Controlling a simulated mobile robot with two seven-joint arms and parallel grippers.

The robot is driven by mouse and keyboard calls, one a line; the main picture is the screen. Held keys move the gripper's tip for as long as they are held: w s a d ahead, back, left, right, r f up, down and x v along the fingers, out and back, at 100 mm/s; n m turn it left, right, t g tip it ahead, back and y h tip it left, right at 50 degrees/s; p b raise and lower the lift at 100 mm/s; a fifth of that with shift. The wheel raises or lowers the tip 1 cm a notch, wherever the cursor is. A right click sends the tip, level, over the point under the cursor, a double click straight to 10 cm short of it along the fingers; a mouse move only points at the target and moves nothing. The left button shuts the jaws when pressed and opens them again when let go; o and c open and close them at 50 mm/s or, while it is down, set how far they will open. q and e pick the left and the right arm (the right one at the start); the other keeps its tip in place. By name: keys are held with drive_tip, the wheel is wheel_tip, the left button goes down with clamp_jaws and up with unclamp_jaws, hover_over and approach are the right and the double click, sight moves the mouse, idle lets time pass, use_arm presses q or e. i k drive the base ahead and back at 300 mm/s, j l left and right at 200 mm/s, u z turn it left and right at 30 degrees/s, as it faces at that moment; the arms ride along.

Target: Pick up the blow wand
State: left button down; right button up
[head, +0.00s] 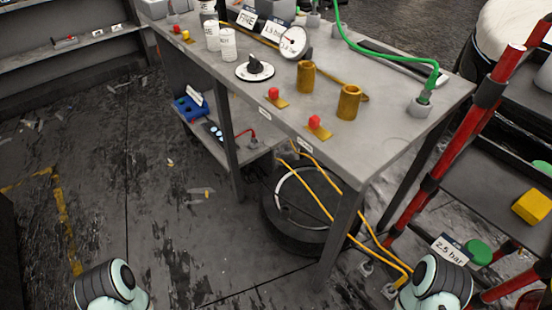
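I cannot pick out the blow wand for certain. A second brass cylinder (349,102) stands nearer the bench's right end. A green hose (385,57) arcs down to a grey fitting (420,106) at the bench's right corner. Only rounded parts of my two arms show at the bottom edge; neither gripper is in view.
The grey bench (395,125) also carries a black dial knob (254,68), red buttons and white containers. Yellow hoses (327,208) hang below it near a dark round drum (300,210). Red poles (440,160) stand at its right. The floor (165,215) at left is mostly open, with scattered scraps.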

sight(397, 285)
drive_tip(key=z, duration=2.5)
drive_tip(key=l, duration=0.1)
